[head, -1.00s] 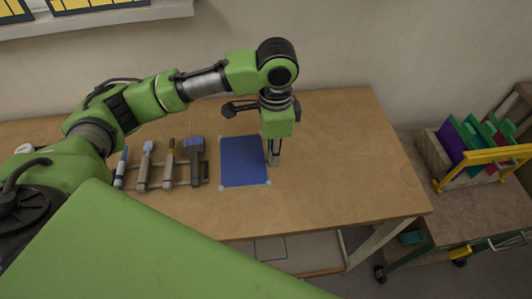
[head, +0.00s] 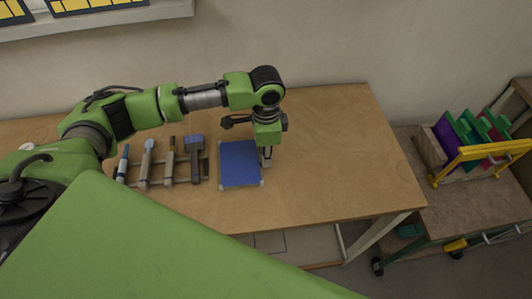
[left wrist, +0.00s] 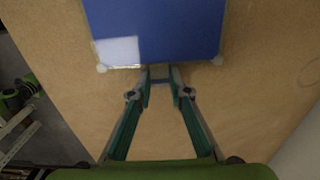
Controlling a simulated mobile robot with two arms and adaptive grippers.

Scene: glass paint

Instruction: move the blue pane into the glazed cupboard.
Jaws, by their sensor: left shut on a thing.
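The blue pane (head: 239,164) is a flat square on the wooden table, right of the brushes, with small white pads at its corners. It fills the top of the left wrist view (left wrist: 170,28), where a pale reflection shows on it. My left gripper (head: 266,161) points down at the pane's right edge in the head view. Its fingertips (left wrist: 160,76) meet at that edge in the left wrist view, shut on it. I cannot tell whether the pane is lifted off its pads. My right gripper is not in view. I cannot make out the glazed cupboard.
Several brushes (head: 170,163) lie on a rack left of the pane. A wooden rack (head: 431,152) with purple, green and red panes and a yellow bar stands on a cart at the right. Yellow panels (head: 98,4) show at the upper left. The table right of the gripper is clear.

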